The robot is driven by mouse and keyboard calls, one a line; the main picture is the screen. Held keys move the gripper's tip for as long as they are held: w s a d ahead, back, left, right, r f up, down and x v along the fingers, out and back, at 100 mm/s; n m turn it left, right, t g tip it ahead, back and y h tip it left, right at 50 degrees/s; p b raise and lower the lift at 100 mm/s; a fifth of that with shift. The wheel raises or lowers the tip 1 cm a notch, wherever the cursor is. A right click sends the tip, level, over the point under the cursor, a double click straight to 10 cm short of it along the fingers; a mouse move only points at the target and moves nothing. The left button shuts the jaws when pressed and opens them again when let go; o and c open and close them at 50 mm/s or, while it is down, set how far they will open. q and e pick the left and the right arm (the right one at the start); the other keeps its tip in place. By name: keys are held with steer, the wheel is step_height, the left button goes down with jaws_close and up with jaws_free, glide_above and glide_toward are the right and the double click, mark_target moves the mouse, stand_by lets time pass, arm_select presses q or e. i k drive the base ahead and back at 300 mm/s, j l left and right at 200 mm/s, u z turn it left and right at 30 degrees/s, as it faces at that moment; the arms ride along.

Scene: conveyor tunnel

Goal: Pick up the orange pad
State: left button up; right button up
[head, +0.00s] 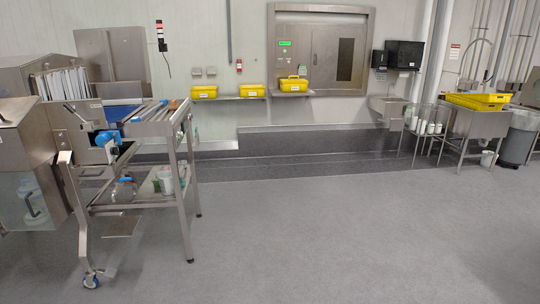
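I cannot clearly make out an orange pad in the head view. A small orange-brown patch (175,104) shows on top of the steel conveyor stand (187,160) at the left, but it is too small to tell what it is. Neither of my grippers is in view.
Several yellow cases (204,92) sit on wall shelves at the back. Yellow crates (478,101) rest on a steel sink (478,124) at the right, beside a grey bin (517,145). The steel machine (25,150) stands at left. The grey floor (330,230) is clear in the middle.

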mark_target(174, 106)
steer(key=i, duration=0.8)
steer(key=i+l+u, duration=0.1)
steer(key=i, duration=0.7)
